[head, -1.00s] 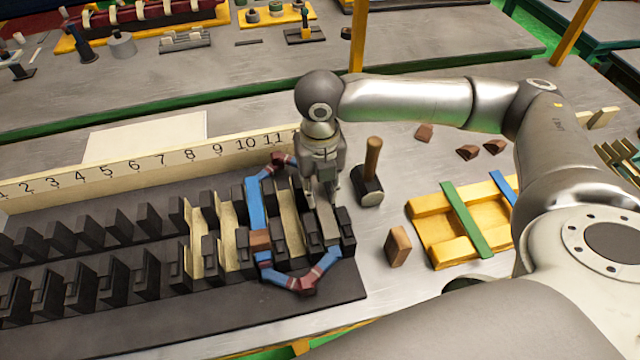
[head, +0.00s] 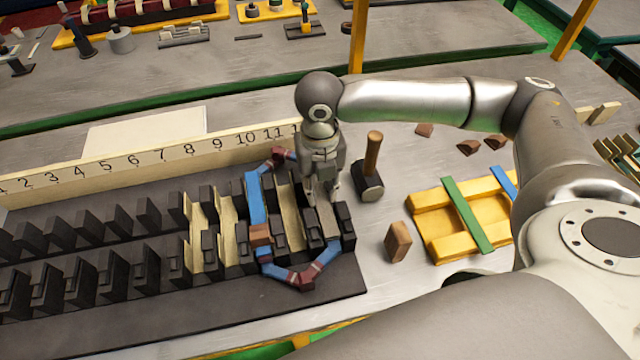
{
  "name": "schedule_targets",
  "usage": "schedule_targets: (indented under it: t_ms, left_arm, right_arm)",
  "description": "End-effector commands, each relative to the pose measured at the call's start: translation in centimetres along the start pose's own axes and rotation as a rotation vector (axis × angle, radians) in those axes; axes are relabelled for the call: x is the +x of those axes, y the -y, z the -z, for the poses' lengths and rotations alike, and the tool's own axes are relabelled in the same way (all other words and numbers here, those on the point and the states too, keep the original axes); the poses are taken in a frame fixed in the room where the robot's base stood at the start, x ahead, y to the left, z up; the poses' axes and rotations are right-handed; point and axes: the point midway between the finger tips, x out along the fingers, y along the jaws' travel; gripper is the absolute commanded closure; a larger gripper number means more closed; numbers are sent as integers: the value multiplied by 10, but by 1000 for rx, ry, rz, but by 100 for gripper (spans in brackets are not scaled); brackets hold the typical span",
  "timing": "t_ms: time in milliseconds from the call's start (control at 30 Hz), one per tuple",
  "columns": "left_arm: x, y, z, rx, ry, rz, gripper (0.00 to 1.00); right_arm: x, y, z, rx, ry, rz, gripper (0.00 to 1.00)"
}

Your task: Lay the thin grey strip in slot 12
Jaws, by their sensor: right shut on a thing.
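My right gripper (head: 322,197) points down over the right end of the dark slotted stator block (head: 200,333). It is shut on the thin grey strip (head: 327,222). The strip lies lengthwise between the dark teeth of the rightmost slot, past the label 11; the label beyond 11 is hidden behind my gripper. I cannot tell whether the strip touches the slot bottom. A blue coil with dark red taped ends (head: 257,203) loops around the teeth just left of it. My left gripper is not in view.
A mallet (head: 370,178) stands right of the block. A brown wooden block (head: 398,242) and a yellow tray (head: 427,232) with green and blue strips lie farther right. Cream liners (head: 228,222) sit in some slots. The number rail (head: 130,168) runs behind.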

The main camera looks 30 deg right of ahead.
Motion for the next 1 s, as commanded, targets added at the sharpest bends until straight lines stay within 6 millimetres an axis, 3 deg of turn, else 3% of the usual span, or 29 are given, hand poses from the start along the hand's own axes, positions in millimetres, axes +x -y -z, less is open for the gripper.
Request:
schedule_targets:
  t_ms: [1000]
  left_arm:
    - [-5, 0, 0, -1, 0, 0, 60]
  right_arm:
    - [9, 0, 0, 0, 0, 0, 93]
